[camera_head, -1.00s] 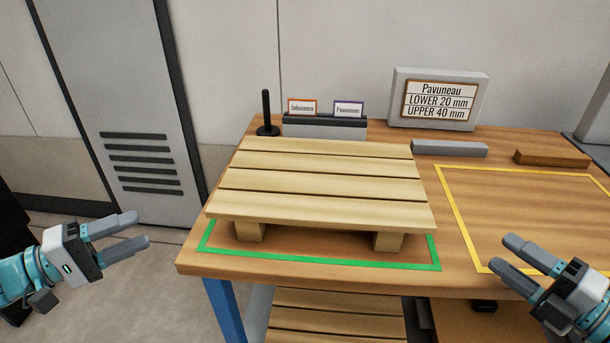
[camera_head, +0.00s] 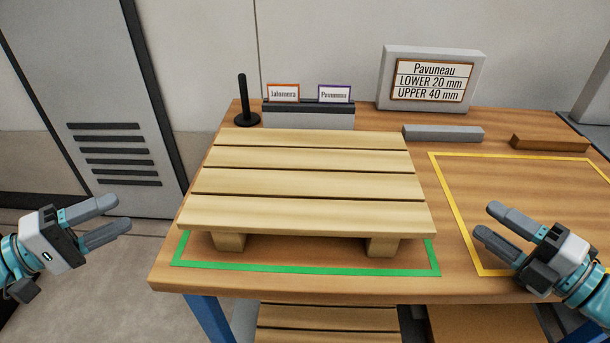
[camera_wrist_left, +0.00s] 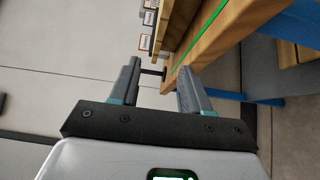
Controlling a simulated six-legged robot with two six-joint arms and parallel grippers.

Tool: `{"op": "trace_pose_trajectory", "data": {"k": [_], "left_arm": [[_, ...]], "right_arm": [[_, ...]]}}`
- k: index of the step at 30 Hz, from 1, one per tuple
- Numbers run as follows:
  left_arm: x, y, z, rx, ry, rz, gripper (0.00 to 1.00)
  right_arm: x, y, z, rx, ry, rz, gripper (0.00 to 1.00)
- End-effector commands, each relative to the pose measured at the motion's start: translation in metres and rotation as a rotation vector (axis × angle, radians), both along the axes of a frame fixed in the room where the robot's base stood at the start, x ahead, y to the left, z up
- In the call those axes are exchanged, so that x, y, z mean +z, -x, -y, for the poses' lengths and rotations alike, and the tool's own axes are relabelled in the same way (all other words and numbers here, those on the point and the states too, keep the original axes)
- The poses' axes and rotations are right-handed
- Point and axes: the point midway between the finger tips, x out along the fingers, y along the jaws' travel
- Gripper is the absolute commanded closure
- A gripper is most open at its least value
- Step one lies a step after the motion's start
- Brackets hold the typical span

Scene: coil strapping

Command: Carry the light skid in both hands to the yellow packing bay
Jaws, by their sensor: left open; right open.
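The light skid (camera_head: 305,182) is a pale slatted wooden pallet on short feet. It stands on the workbench inside a green outline (camera_head: 300,268). The yellow packing bay (camera_head: 447,196) is a yellow outline on the bench to the right of the skid. My left gripper (camera_head: 124,212) is open and empty, left of the bench and apart from the skid. In the left wrist view its open fingers (camera_wrist_left: 158,75) show with the bench edge beyond. My right gripper (camera_head: 483,220) is open and empty, over the left front part of the yellow bay, right of the skid.
Behind the skid stand a black post (camera_head: 243,100) and a grey card holder (camera_head: 308,115) with two cards. The yellow bay looks empty.

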Motion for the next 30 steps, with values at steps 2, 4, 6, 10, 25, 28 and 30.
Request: {"op": "trace_pose_trajectory", "data": {"k": [2,4,6,10,25,28,30], "left_arm": [[0.000,-0.001,0.002,-0.001,0.000,0.000,0.53],[0.000,-0.004,0.006,-0.002,0.000,0.000,0.53],[0.000,-0.008,0.013,-0.004,0.000,0.000,0.53],[0.000,-0.023,0.033,-0.006,0.002,-0.001,0.53],[0.000,-0.081,0.112,-0.005,0.001,-0.002,0.53],[0.000,-0.089,0.122,-0.003,0.001,0.000,0.53],[0.000,-0.093,0.127,-0.002,0.000,-0.001,0.53]], "right_arm": [[0.000,-0.001,-0.001,0.001,0.000,0.000,0.53],[0.000,-0.005,-0.005,0.004,0.000,0.001,0.53],[0.000,-0.012,-0.010,0.005,0.000,0.002,0.53],[0.000,-0.032,-0.024,0.008,-0.001,0.002,0.53],[0.000,-0.114,-0.080,0.005,0.000,0.000,0.53],[0.000,-0.125,-0.087,0.004,0.000,0.000,0.53],[0.000,-0.130,-0.090,0.003,0.000,0.000,0.53]]}}
